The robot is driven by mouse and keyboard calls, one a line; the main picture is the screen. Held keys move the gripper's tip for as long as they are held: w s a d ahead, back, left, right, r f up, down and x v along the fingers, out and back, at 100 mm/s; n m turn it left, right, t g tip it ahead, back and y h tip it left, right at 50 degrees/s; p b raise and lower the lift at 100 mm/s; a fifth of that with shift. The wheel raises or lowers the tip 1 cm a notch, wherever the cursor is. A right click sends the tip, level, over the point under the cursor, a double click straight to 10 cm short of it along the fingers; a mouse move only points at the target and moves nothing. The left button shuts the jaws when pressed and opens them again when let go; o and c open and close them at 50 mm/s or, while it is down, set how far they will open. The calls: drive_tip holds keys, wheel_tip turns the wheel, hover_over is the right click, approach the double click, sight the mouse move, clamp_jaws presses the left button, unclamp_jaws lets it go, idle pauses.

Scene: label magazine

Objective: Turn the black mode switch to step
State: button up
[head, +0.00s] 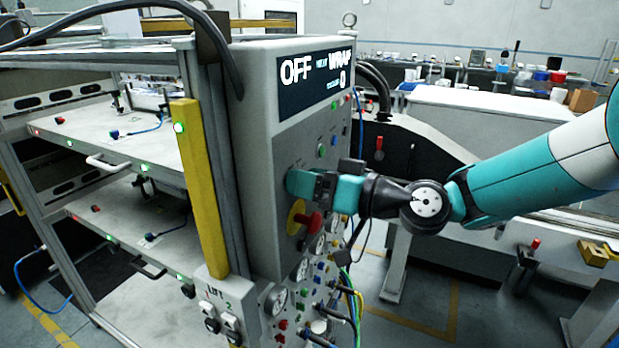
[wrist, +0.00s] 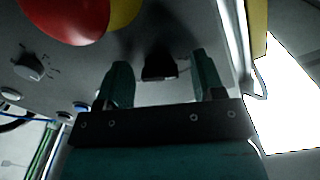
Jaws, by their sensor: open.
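The black mode switch (wrist: 158,68) shows in the wrist view on the grey panel, between my two fingers. My gripper (wrist: 160,82) is open, with one teal finger on each side of the switch and a visible gap to each. In the head view my gripper (head: 295,183) is up against the front of the grey control box (head: 262,160), and it hides the switch there. The display (head: 315,83) on top of the box reads OFF and WRAP, with a 0 below. The markings around the switch are too dark to read.
A red emergency button (head: 313,222) on a yellow disc sits just below my gripper; it looms close in the wrist view (wrist: 65,15). A grey knob (wrist: 30,65) is to the left there. Gauges and cables crowd the lower panel. A yellow post (head: 200,185) stands left of the box.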

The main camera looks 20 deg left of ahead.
drive_tip(key=c, duration=0.9)
drive_tip(key=shift+m, duration=0.4)
drive_tip(key=m+b, duration=0.1)
drive_tip(key=m, duration=0.6)
drive_tip(key=m+p, duration=0.1)
drive_tip(key=m, duration=0.4)
drive_tip(key=shift+r, duration=0.1)
drive_tip(key=m+p, duration=0.2)
drive_tip(key=m, duration=0.2)
drive_tip(key=shift+m, duration=0.4)
